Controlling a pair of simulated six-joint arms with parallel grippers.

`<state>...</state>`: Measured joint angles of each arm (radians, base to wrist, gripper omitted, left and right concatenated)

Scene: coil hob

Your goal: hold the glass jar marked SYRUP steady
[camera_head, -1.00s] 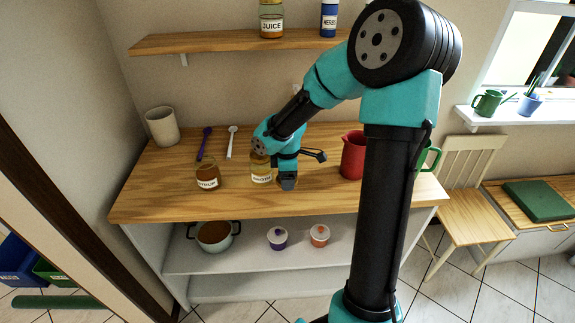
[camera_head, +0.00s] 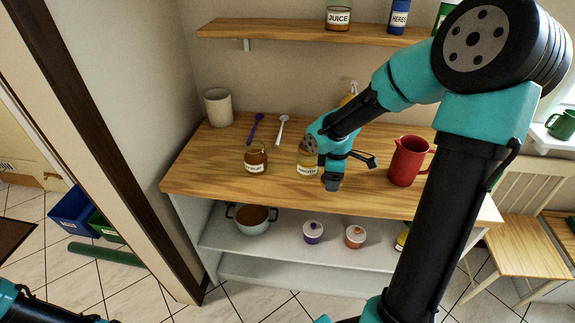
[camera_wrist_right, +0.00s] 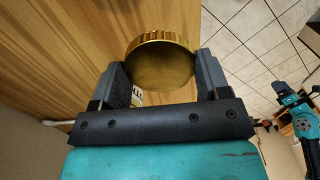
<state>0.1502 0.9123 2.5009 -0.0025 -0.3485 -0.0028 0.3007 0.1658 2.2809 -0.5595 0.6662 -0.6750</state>
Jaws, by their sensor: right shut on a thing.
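The SYRUP jar (camera_head: 256,160), glass with brown contents, stands upright on the wooden counter in the head view, clear of my gripper. A second labelled jar (camera_head: 307,160) with pale yellow contents stands to its right, partly behind my right arm; its label is too small to read surely. My right gripper (camera_head: 331,184) is low over the counter just right of that second jar. In the right wrist view its fingers (camera_wrist_right: 165,85) are shut on a jar with a ribbed gold lid (camera_wrist_right: 162,60). The held jar's label is mostly hidden.
A red jug (camera_head: 407,162) stands right of the gripper. A purple spoon (camera_head: 256,128), a white spoon (camera_head: 281,130) and a beige cup (camera_head: 218,107) lie or stand at the back left. The front left of the counter is clear. A shelf (camera_head: 300,32) hangs above.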

